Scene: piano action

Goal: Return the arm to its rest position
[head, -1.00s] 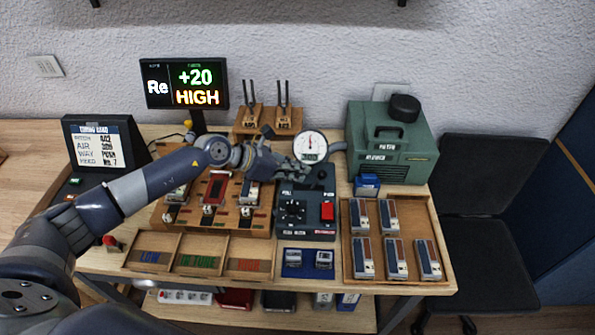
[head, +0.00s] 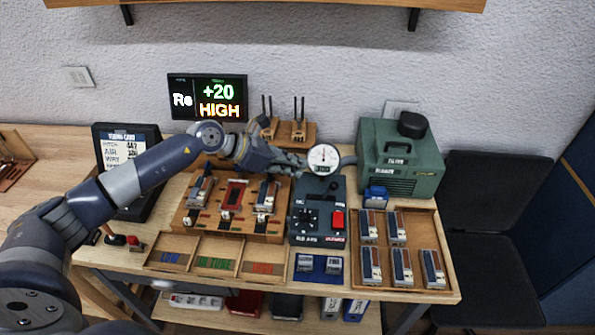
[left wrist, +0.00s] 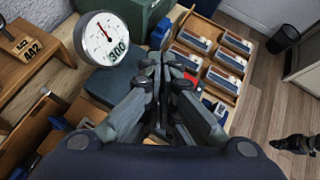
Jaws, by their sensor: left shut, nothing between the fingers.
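My left arm (head: 145,172) reaches in from the left over the workbench. My left gripper (head: 290,160) is shut and empty, above the back of the dark control box and beside the round gauge. In the left wrist view the closed fingers (left wrist: 162,75) point away over the box, with nothing between them. The round white gauge (head: 323,158) also shows in the left wrist view (left wrist: 104,36), reading 300 below its dial. The dark control box (head: 318,229) has a knob and a red switch (head: 338,219). My right gripper is not in view.
A green machine (head: 398,155) stands at the back right. A wooden tray (head: 437,287) holds several reed blocks. A wooden stand (head: 185,228) and sorting bins (head: 205,267) are at left. A display (head: 207,97) reads Re +20 HIGH. A black chair (head: 490,215) stands at right.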

